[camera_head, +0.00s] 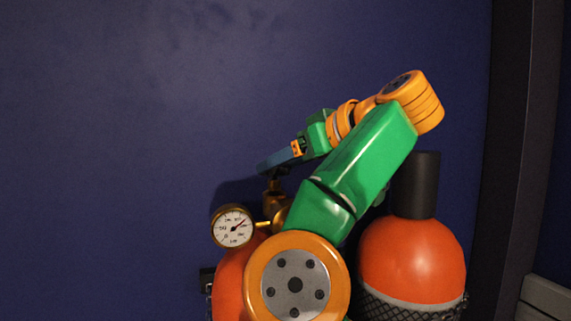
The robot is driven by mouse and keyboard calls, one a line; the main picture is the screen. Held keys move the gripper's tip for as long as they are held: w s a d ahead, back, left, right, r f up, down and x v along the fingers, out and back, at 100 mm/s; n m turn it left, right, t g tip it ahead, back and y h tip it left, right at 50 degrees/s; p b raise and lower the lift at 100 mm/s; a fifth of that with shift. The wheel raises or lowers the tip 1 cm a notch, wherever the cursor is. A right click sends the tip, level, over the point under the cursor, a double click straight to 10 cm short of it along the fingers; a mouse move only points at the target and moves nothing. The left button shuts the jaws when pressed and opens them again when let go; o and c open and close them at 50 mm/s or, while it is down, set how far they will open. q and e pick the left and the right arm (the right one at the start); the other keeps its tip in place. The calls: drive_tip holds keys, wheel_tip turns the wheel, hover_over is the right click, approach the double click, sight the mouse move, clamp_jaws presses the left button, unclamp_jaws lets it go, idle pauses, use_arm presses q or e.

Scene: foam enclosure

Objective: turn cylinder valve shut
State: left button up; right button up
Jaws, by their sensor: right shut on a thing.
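An orange cylinder (232,282) stands at the lower middle, mostly hidden behind my right arm. On its top is a brass valve (275,207) with a dark stem and a round pressure gauge (233,226) to its left. My right gripper (268,163) is at the top of this valve, reaching down-left from the wrist. It is shut on the valve's handle, which the fingers mostly hide. My left gripper is not in view.
A second orange cylinder (412,262) with a black cap (416,185) and dark netting stands to the right. A dark blue wall (120,130) is close behind. A dark vertical post (510,150) is at the right. The left side is free.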

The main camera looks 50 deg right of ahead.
drive_tip(key=shift+w+a+f+m+h+b, duration=0.1)
drive_tip(key=shift+a+m+h+b, duration=0.05)
drive_tip(key=shift+m+h+b, duration=0.3)
drive_tip(key=shift+a+f+m+h+b, duration=0.15)
drive_tip(key=shift+m+h+b, duration=0.1)
drive_tip(key=shift+m+h, duration=0.3)
drive_tip(key=shift+a+r+m+g+h, duration=0.2)
drive_tip(key=shift+m+g+h, duration=0.2)
drive_tip(key=shift+m+h, duration=0.5)
drive_tip(key=shift+w+a+m+h, duration=0.1)
drive_tip(key=shift+m+h, duration=0.3)
drive_tip(key=shift+h, duration=0.3)
drive_tip(key=h, duration=0.1)
drive_tip(key=m+g, duration=0.1)
drive_tip(key=m+g+h, duration=0.1)
drive_tip(key=shift+w+a+r+h, duration=0.2)
drive_tip(key=shift+a+h, duration=0.05)
drive_tip(key=shift+h, duration=0.05)
drive_tip(key=shift+w+a+m+g+h+p, duration=0.1)
drive_tip(key=shift+w+m+g+h+p, duration=0.05)
drive_tip(key=shift+m+g+h+p, duration=0.6)
drive_tip(key=shift+w+a+m+g+h+p, duration=0.1)
drive_tip(key=shift+m+g+h+p, duration=0.35)
drive_tip(key=shift+m+g+p, duration=0.45)
drive_tip(key=shift+m, duration=0.35)
drive_tip(key=o, duration=1.1)
drive_tip(key=shift+f, duration=0.1)
drive_tip(key=shift+c, duration=0.2)
drive_tip(key=o, duration=0.3)
